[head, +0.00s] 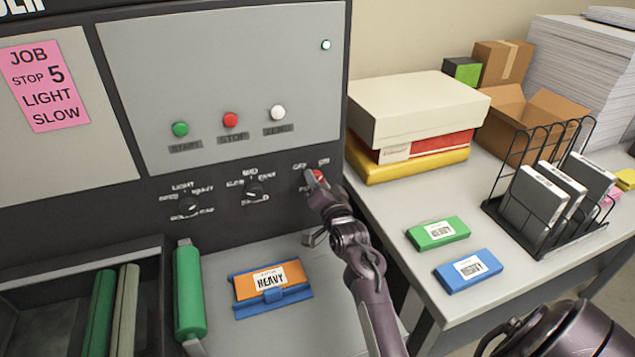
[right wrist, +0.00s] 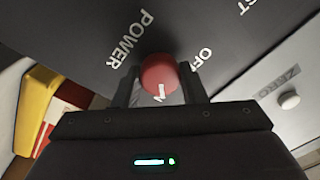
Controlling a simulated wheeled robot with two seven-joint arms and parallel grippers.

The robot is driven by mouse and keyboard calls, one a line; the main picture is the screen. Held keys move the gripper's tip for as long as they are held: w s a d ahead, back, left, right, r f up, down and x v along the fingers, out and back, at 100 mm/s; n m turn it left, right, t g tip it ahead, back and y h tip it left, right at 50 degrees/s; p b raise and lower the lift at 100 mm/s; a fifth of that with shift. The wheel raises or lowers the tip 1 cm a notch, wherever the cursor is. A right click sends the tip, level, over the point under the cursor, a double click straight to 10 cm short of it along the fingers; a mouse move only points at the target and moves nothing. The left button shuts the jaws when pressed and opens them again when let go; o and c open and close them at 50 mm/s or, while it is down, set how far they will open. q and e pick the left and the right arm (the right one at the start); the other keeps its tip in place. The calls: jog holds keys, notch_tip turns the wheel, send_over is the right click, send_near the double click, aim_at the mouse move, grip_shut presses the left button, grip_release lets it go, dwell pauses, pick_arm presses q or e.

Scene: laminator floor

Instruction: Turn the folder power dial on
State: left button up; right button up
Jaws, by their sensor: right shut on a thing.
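The red power dial (head: 317,176) is at the right end of the dial row on the dark machine panel. In the right wrist view the dial (right wrist: 158,72) sits between my right gripper's two fingers, with a white mark on its face. The words POWER and OFF and part of another label show around it. My right gripper (head: 315,183) is shut on the dial and partly hides it and its labels in the head view.
Two black dials (head: 254,193) sit left of the power dial. Green, red and white buttons (head: 277,112) are above. Below is an orange and blue block marked HEAVY (head: 272,283). A side table (head: 390,215) at right holds boxes, a wire rack (head: 545,190) and green and blue packs.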

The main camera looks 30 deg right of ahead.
jog(key=o, duration=1)
jog(key=b+v, duration=0.2)
jog(key=v, duration=0.5)
jog(key=shift+s, duration=0.4)
